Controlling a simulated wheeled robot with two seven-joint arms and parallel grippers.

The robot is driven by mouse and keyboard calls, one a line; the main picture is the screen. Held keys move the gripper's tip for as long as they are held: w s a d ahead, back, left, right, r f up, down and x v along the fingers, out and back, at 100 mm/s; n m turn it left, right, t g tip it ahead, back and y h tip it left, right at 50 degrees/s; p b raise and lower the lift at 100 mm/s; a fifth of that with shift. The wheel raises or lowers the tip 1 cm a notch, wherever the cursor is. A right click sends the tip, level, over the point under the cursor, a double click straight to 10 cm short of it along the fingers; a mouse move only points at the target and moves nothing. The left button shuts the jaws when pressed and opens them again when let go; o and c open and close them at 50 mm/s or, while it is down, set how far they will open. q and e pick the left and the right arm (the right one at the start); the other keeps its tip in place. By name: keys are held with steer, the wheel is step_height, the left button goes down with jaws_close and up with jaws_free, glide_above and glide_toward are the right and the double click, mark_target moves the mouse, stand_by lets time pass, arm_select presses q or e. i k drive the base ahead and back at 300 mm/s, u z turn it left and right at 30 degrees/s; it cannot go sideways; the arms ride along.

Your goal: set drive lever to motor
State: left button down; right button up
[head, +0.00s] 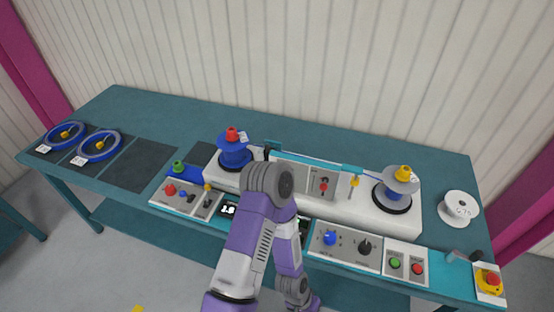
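No lever label is readable, so I cannot tell which control is the drive lever. A small red-knobbed lever (323,187) stands on a grey plate in the middle of the machine. A yellow-topped upright piece (354,181) stands to its right. My purple and white arm hides part of the machine's middle. Neither gripper shows.
A blue reel (234,151) and a grey reel (397,184) sit on the white machine base. Right panels hold a blue knob (330,238), a black knob (364,247), green and red buttons. A red emergency button (492,279) is far right. The back bench strip is clear.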

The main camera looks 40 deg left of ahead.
mark_target(182, 193)
steer(key=k, duration=0.5)
steer(key=u, duration=0.7)
steer(key=i, duration=0.4)
steer(key=u, duration=0.9)
steer(key=k, duration=0.65)
steer(key=u, duration=0.85)
steer(key=i, duration=1.25)
steer(key=z, duration=0.4)
